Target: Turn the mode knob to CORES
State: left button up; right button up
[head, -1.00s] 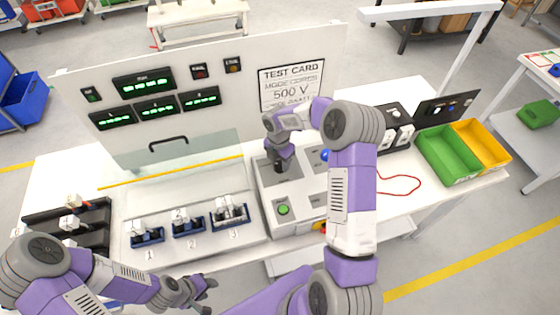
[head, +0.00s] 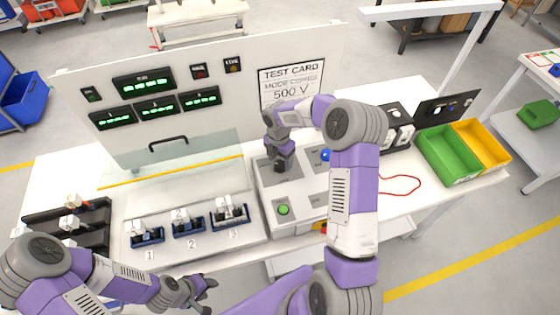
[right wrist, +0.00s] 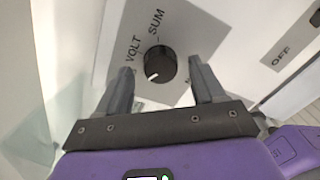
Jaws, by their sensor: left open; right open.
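The mode knob (right wrist: 161,64) is a round black knob with a white mark, on a grey plate of the control box. In the right wrist view the mark points to the lower left. The labels VOLT (right wrist: 132,50) and SUM (right wrist: 157,22) show beside it; no CORES label is visible. My right gripper (right wrist: 160,82) is open, one finger on each side of the knob, with gaps on both sides. In the head view my right gripper (head: 281,163) covers the knob. My left gripper (head: 204,291) is open and empty at the front edge of the bench.
The test card (head: 291,85) reads MODE CORES, 500 V. A green button (head: 283,210) and a blue knob (head: 326,155) sit on the same box. Numbered blue holders (head: 188,229) stand to the left. Green (head: 447,158) and yellow (head: 484,145) bins are at the right.

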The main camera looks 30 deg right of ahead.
aim_at(279, 163)
notch_tip(279, 163, up, 6)
jog(key=shift+w+a, duration=0.1)
dwell(0.6)
